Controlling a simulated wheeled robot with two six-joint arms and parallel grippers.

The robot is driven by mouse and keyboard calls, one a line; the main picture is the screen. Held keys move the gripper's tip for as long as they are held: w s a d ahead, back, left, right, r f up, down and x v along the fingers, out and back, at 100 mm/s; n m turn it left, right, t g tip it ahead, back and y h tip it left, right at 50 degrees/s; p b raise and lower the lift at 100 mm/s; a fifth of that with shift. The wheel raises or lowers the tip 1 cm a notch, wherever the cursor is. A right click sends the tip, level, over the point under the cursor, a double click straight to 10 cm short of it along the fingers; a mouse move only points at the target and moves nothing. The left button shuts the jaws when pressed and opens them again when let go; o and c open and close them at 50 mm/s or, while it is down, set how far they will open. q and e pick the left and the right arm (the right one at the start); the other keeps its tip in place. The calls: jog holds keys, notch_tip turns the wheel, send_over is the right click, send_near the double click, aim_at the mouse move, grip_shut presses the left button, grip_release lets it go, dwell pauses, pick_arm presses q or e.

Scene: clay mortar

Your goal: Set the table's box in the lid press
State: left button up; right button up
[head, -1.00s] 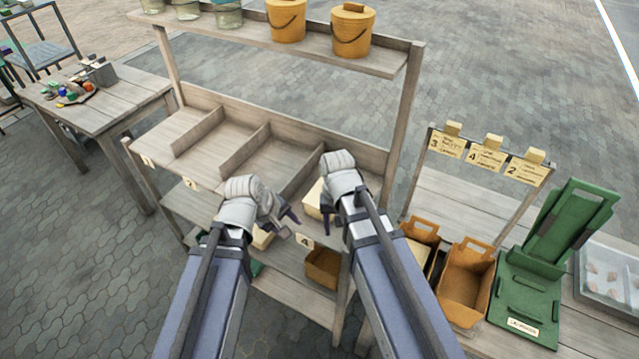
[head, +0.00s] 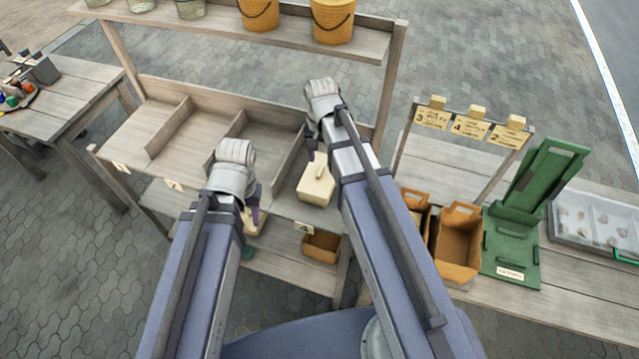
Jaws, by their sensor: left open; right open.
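The green lid press (head: 512,240) stands on the right-hand table with its tall back plate (head: 545,180) tilted up. An open brown box (head: 458,245) stands just left of it, beside another brown box (head: 413,203) partly hidden by my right arm. Which box is meant I cannot tell. A cream box (head: 317,188) with a small knob sits in the shelf's right compartment. My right gripper (head: 311,145) is open and empty above and behind the cream box. My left gripper (head: 252,205) is open over the shelf front, its fingers partly hidden, near a second cream object (head: 256,222).
The wooden shelf unit (head: 205,125) has dividers and orange buckets (head: 333,20) on top. Another brown box (head: 321,247) sits on its lower shelf. A tray (head: 600,222) lies right of the press. A side table (head: 80,100) stands left.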

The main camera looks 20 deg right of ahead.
aim_at(320, 171)
jog(key=shift+w+f+b, duration=0.2)
jog(key=shift+f+b, duration=1.2)
jog(key=shift+f, duration=0.15)
jog(key=shift+w+f+b, duration=0.15)
jog(key=shift+f+b, duration=1.2)
jog(key=shift+f, duration=0.2)
jog(key=shift+r, duration=0.1)
jog(key=shift+c, duration=0.2)
grip_shut()
